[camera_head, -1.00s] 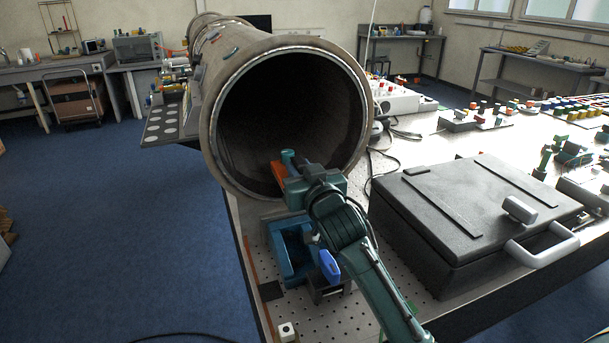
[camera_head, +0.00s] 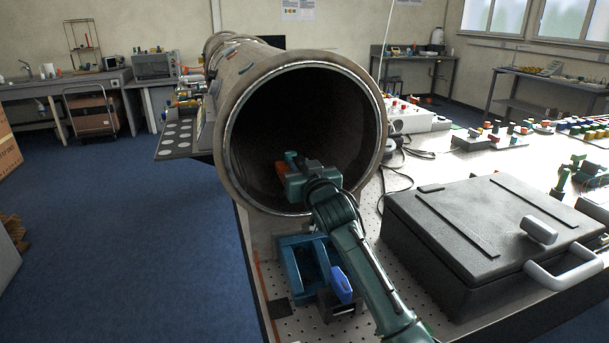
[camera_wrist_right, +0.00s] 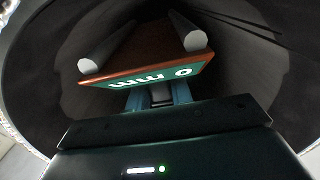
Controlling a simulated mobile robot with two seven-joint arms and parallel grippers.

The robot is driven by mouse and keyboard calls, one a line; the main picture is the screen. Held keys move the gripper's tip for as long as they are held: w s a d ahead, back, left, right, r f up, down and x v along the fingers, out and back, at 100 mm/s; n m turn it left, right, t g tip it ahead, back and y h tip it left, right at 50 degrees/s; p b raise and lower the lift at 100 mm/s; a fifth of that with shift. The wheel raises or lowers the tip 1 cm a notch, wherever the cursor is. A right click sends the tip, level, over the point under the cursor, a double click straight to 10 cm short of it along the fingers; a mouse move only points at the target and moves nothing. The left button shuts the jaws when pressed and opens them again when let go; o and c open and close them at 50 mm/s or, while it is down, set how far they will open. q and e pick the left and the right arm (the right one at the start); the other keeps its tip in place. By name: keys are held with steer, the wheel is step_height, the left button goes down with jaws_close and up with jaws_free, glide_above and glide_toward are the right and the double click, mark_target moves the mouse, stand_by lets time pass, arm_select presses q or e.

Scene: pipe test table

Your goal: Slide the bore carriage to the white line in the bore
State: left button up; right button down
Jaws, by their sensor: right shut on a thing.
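The bore carriage (camera_head: 282,171) shows as a small orange piece just inside the mouth of the big pipe (camera_head: 228,130). In the right wrist view the carriage (camera_wrist_right: 150,68) is an orange-brown plate with two grey cylinders on top and a green label reading "0 mm" upside down. My right gripper (camera_head: 291,160) reaches into the lower part of the bore. Its blue fingers (camera_wrist_right: 158,96) are shut on a grey tab below the label. The bore's depth is dark, and I cannot make out a white line. My left gripper is not in view.
A blue cradle (camera_head: 290,268) stands on the perforated table below the pipe mouth. A black case (camera_head: 470,225) with a grey handle lies to the right of my arm.

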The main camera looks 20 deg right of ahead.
steer(key=shift+w+b, duration=0.4)
steer(key=shift+w, duration=0.7)
steer(key=shift+w+f, duration=0.15)
steer(key=shift+f+b, duration=0.4)
steer(key=shift+f, duration=0.2)
steer(key=shift+f, duration=0.45)
steer(key=c, duration=1.2)
jaws_free()
steer(key=shift+o, duration=0.2)
steer(key=shift+f, duration=0.1)
steer(key=s+b, duration=0.1)
steer(key=s, duration=1.2)
steer(key=shift+s+d+b, duration=0.2)
steer(key=shift+b, duration=0.1)
